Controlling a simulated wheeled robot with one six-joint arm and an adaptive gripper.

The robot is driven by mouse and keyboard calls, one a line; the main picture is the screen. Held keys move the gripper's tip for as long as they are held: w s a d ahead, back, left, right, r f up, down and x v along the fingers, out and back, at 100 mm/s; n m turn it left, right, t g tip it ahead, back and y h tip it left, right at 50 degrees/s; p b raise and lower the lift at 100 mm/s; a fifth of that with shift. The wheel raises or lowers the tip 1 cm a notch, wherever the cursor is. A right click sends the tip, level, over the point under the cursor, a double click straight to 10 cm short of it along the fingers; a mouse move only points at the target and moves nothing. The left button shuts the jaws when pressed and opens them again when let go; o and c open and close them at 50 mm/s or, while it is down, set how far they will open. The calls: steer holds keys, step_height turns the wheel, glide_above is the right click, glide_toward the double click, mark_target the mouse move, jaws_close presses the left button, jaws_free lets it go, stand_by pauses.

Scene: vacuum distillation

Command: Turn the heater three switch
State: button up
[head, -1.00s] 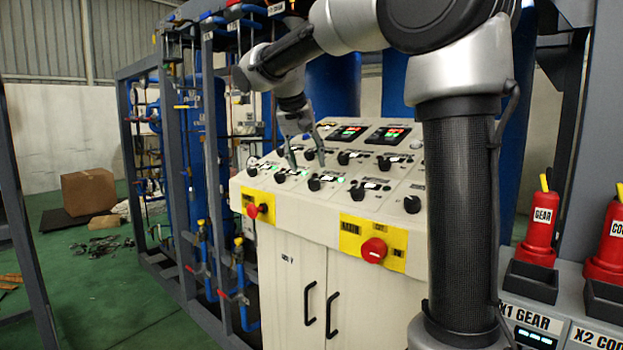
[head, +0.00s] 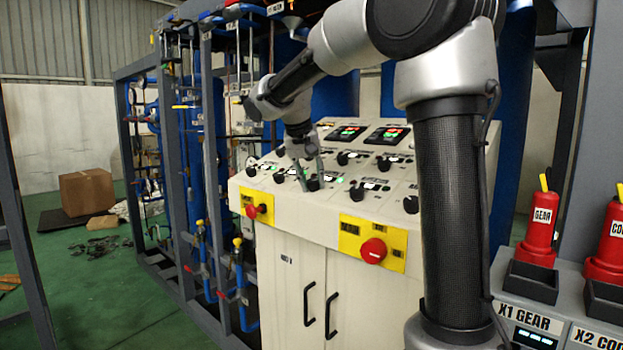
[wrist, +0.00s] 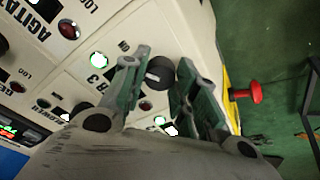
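The heater three switch is a round black knob (wrist: 159,73) on the cream panel, beside a label partly reading "ER 3" in the wrist view. My gripper (wrist: 165,62) is open, with one green-grey finger on each side of this knob. I cannot tell whether the fingers touch it. In the head view my gripper (head: 311,178) reaches down to the front row of the sloped panel, around a black knob (head: 312,185).
More black knobs, such as one at right (head: 411,204), and lit indicators cover the console (head: 335,215). A red emergency button (head: 373,251) is on the console's front. A smaller red knob (wrist: 257,93) projects near the gripper in the wrist view.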

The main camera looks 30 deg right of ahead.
steer(key=shift+n, duration=0.5)
steer(key=n, duration=0.4)
steer(key=shift+d+n, duration=0.1)
steer(key=shift+n, duration=0.3)
steer(key=n+y, duration=0.1)
steer(key=n, duration=0.5)
steer(key=shift+w, duration=0.1)
steer(key=shift+r, duration=0.1)
steer(key=o, duration=1)
steer(key=shift+o, duration=0.2)
steer(key=v, duration=1.2)
steer(key=shift+w, duration=0.2)
